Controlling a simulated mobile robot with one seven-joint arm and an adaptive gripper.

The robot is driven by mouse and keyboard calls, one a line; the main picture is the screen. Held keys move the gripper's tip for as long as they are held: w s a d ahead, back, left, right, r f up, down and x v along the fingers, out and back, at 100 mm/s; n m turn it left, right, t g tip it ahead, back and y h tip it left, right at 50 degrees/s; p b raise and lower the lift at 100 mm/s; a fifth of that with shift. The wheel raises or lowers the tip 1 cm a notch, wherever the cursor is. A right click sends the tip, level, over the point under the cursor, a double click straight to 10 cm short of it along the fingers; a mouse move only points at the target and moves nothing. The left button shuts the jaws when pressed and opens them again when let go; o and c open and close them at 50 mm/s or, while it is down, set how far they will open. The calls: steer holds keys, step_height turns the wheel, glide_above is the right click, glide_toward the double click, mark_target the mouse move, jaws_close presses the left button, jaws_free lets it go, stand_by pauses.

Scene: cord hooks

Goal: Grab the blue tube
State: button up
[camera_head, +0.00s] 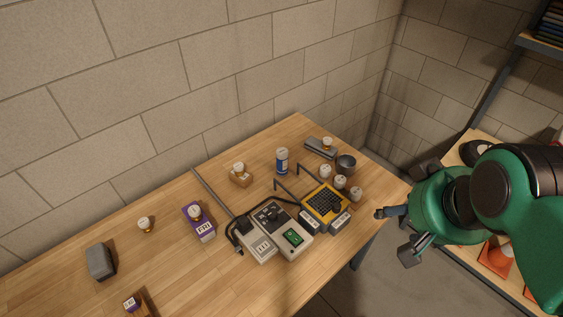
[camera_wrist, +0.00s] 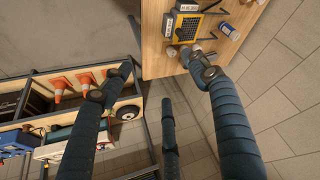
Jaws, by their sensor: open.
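The blue tube (camera_head: 282,161) is a small blue cylinder with a white top. It stands upright on the wooden table (camera_head: 65,287) near the back wall, behind the grey device. A small blue and white cylinder that looks like it shows in the wrist view (camera_wrist: 229,31). My gripper (camera_head: 394,233) is off the table's right edge, well to the right of the tube and apart from it. Its dark fingers are spread wide and empty, as the wrist view (camera_wrist: 158,62) also shows.
A grey device (camera_head: 270,232) with cables and a yellow-black keypad device (camera_head: 326,208) stand in front of the tube. Thin dark hooks (camera_head: 286,187) rise near it. Shelves (camera_wrist: 40,80) with cones are beside the table.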

steer(key=w+a+r+n+g+p, duration=0.1)
steer(key=w+a, duration=0.4)
steer(key=w, duration=0.9)
steer(key=w+a+n+g+p, duration=0.15)
steer(key=w+a, duration=0.25)
steer(key=w, duration=0.9)
steer(key=w+a+f+n+g, duration=0.1)
steer(key=w+a+f, duration=0.4)
steer(key=w+f, duration=0.2)
steer(key=w+a+f+n+g+p, duration=0.1)
steer(key=w+a+f, duration=0.5)
steer(key=w+f, duration=0.1)
steer(key=w+a+f+n+g, duration=0.1)
steer(key=w+a+f, duration=0.5)
steer(key=f, duration=0.3)
steer(key=shift+w+a+f+p, duration=0.15)
steer(key=shift+w+p, duration=0.25)
steer(key=shift+w, duration=0.4)
